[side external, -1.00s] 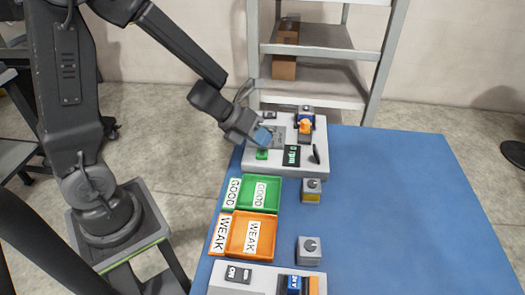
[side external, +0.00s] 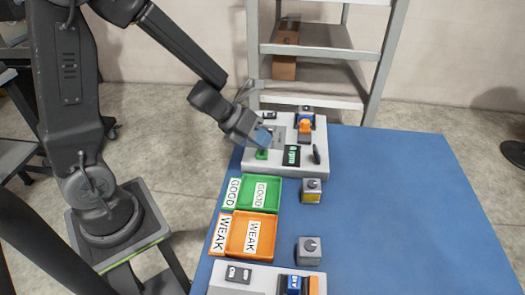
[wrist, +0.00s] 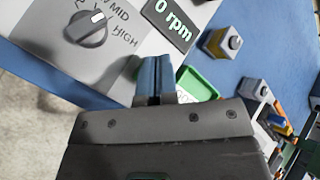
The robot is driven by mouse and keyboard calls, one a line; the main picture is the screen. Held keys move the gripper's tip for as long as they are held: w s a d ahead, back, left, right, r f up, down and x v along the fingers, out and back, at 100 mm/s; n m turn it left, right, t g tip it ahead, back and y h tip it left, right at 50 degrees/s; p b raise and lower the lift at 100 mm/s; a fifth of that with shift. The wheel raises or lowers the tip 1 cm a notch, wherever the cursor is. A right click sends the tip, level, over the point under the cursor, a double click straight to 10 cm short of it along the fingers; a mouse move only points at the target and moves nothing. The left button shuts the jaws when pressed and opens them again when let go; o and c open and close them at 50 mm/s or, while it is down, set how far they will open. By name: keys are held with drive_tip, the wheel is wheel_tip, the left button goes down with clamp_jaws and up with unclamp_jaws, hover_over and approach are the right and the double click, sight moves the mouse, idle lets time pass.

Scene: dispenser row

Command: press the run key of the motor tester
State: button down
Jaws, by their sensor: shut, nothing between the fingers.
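The motor tester (side external: 335,160) is a pale box at the far end of the blue table. A green key (side external: 262,154), likely the run key, sits on its near left part. Its dark display (side external: 291,155) reads 0 rpm in the wrist view (wrist: 173,25). A dial (wrist: 88,28) marked MID and HIGH shows in the wrist view. My gripper (side external: 264,138) is shut and empty, its blue fingertips just above and behind the green key in the side view.
A green GOOD tray (side external: 276,192) and an orange WEAK tray (side external: 233,248) lie nearer the camera. Two small grey blocks (side external: 311,190) (side external: 309,251) stand to their right. Another device (side external: 262,289) is at the near edge. The table's right side is clear.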

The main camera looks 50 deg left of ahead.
sight(261, 151)
drive_tip(key=shift+f, duration=0.4)
drive_tip(key=shift+f, duration=0.5)
idle(0.6)
drive_tip(key=shift+r, duration=1)
wheel_tip(261, 151, up, 6)
idle(0.5)
